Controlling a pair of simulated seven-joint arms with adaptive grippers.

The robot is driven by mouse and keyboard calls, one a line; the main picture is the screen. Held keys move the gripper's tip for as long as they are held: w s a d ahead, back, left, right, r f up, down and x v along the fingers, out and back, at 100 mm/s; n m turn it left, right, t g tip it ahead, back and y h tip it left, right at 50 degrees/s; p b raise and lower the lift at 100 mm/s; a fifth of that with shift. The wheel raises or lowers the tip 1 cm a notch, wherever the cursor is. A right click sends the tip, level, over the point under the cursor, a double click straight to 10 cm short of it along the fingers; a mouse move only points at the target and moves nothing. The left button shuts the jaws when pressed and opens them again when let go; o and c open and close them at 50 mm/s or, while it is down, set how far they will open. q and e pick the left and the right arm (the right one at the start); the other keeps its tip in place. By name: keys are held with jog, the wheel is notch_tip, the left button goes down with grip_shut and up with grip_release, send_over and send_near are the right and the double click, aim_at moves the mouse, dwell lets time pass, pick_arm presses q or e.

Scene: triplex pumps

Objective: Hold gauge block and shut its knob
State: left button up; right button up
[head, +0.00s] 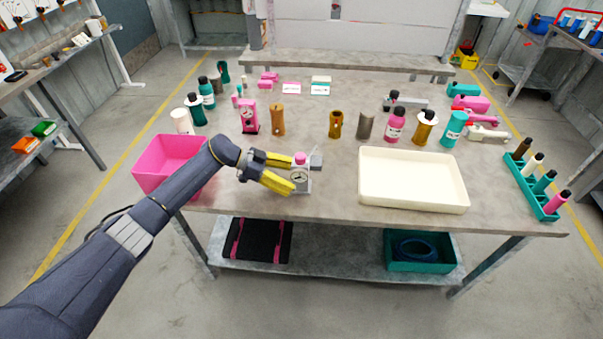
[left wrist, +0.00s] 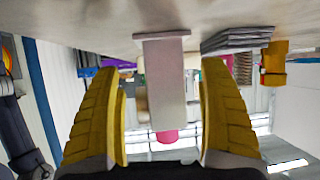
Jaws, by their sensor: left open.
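The gauge block (head: 301,180), pale grey with a round dial and a pink knob (head: 300,158) on top, stands upright near the table's front edge. My left gripper (head: 286,173) is at it, yellow fingers open and pointing toward it. In the left wrist view, which is upside down, the block (left wrist: 165,75) stands between the open fingers, with a gap showing on each side. Its pink knob (left wrist: 167,136) hangs low in that picture. Part of the block is hidden by a finger in the head view. My right gripper is not seen.
A dark grey stack (head: 316,161) lies just behind the block. A pink bin (head: 165,170) is at the left and a cream tray (head: 413,205) at the right. Bottles and cylinders stand farther back. Table (head: 335,180) is bare between block and tray.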

pick_arm(q)
jog(key=shift+x, duration=1.5)
jog(key=c, duration=1.1)
